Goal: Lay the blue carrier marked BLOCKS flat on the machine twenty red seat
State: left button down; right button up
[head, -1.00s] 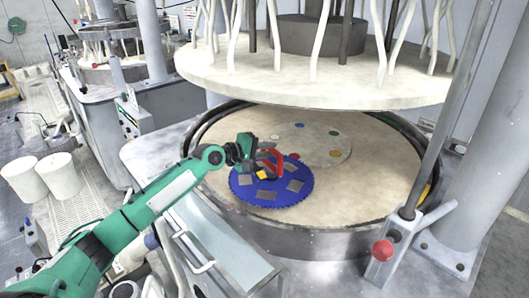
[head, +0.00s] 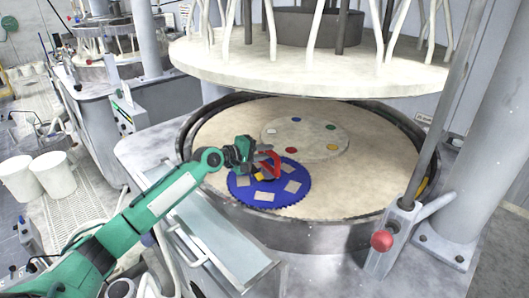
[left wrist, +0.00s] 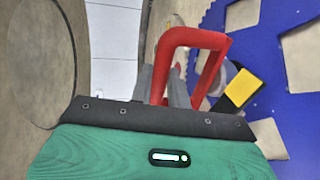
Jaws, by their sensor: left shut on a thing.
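The blue carrier (head: 262,198) is a toothed disc with several pale rectangular pieces on it; no lettering is readable. It is over the front part of the machine's pale round platen (head: 350,185), looking near level; I cannot tell whether it touches. My left gripper (head: 259,165) is shut on the carrier's red handle (head: 268,161). In the left wrist view the grey fingers (left wrist: 165,82) are at the red handle (left wrist: 190,38), with the blue disc (left wrist: 268,60) at right. A red mark (head: 291,150) on the centre disc (head: 308,138) is just behind the carrier.
The large upper plate (head: 310,75) hangs above the platen. A dark raised rim (head: 200,125) surrounds it. A post with a red knob (head: 382,241) stands at front right. Blue, green, yellow and white marks ring the centre disc. The platen's right side is clear.

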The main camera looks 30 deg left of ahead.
dwell(0.6)
pick_arm(q)
jog(key=c, duration=1.3)
grip_release()
jog(key=shift+o, duration=0.2)
jog(key=shift+s+f, duration=0.1)
jog(key=shift+f, duration=0.25)
jog(key=b+v, duration=0.5)
jog(key=v, duration=0.8)
jog(key=shift+s+a+r, duration=0.2)
jog(key=shift+s+r, duration=0.1)
jog(key=shift+r, duration=0.05)
